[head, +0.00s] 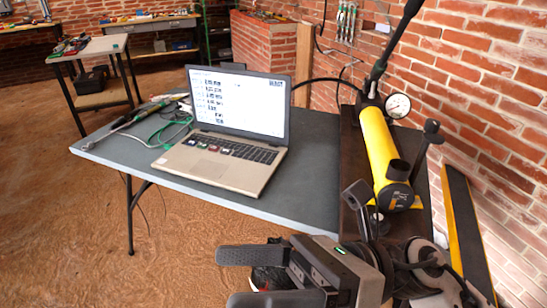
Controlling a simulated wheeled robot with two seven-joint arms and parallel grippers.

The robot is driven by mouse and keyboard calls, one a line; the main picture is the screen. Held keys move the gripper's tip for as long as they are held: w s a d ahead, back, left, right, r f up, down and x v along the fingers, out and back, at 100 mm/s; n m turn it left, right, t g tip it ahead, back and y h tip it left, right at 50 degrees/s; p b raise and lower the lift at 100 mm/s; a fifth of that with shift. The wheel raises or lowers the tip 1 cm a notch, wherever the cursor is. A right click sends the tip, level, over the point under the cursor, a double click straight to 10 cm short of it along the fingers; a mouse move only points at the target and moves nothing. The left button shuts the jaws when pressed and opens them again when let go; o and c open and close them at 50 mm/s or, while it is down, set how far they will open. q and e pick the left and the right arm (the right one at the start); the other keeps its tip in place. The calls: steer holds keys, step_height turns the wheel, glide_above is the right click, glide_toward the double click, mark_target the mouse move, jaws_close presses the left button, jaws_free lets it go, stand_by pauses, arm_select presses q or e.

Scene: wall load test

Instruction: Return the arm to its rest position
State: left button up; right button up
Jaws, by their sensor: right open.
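My right gripper (224,278) is at the bottom centre of the head view, with its arm coming in from the lower right. Its two dark fingers point left and stand apart, with nothing held between them. It is in front of the near edge of the grey table (300,205) and apart from the laptop. A dark object with a little red shows behind the fingers; I cannot tell what it is. My left gripper is not in view.
An open laptop (236,115) stands on the table, with green cable (176,128) and tools at its left. A yellow hand pump (378,150) with a gauge (398,105) stands at right, near the brick wall (480,100).

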steer(key=w+d+f+m+t+h, duration=0.4)
steer(key=w+m+t, duration=0.2)
steer(key=m+t, duration=0.75)
steer(key=w+d+f+m+t+h, duration=0.45)
steer(key=w+m+t, duration=0.35)
steer(key=m, duration=1.1)
steer(key=s+d+f+m+g+h, duration=0.2)
steer(key=f+m, duration=0.3)
steer(key=f, duration=0.3)
steer(key=s+d+f+m+g+h, duration=0.2)
steer(key=s+d+f+m+h, duration=0.1)
steer(key=f, duration=0.4)
steer(key=s+d+f+m+g+h, duration=0.2)
steer(key=s+f+m+g+h, duration=0.1)
steer(key=f+m, duration=0.4)
steer(key=shift+s+d+f+h, duration=0.25)
steer(key=shift+s+f+h, duration=0.2)
steer(key=shift+s+f, duration=0.5)
